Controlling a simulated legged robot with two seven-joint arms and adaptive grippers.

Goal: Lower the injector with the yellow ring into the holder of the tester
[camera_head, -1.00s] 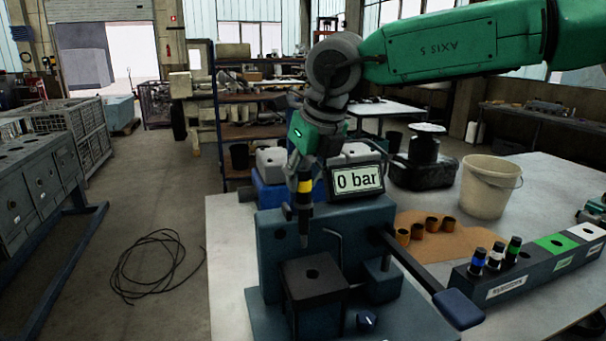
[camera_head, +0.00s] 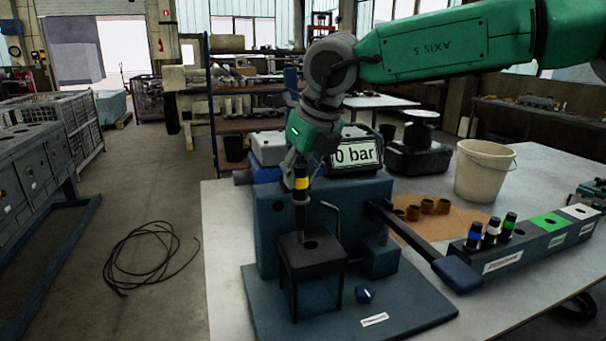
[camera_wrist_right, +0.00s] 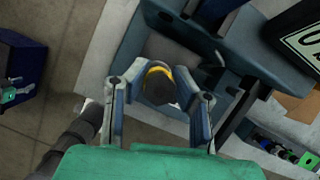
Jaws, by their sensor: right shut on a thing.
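The injector with the yellow ring (camera_head: 301,184) hangs upright, tip down, in my right gripper (camera_head: 300,166). In the right wrist view the gripper's two fingers (camera_wrist_right: 160,100) are closed around the dark injector top with its yellow ring (camera_wrist_right: 157,70). The tester (camera_head: 325,205) is a blue machine with a display reading 0 bar. Its holder is the dark block (camera_head: 292,252) with a round hole in the top. The injector tip appears just above the block, slightly left of and behind the hole; exact height is hard to tell. My left gripper is not in view.
The tester's lever (camera_head: 458,271) reaches out to the right. A rack (camera_head: 505,262) with several ringed injectors, brown cups (camera_head: 428,206) and a bucket (camera_head: 484,171) are on the table. A bent rod (camera_head: 337,215) rises beside the holder. Cable (camera_head: 150,255) lies on the floor.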

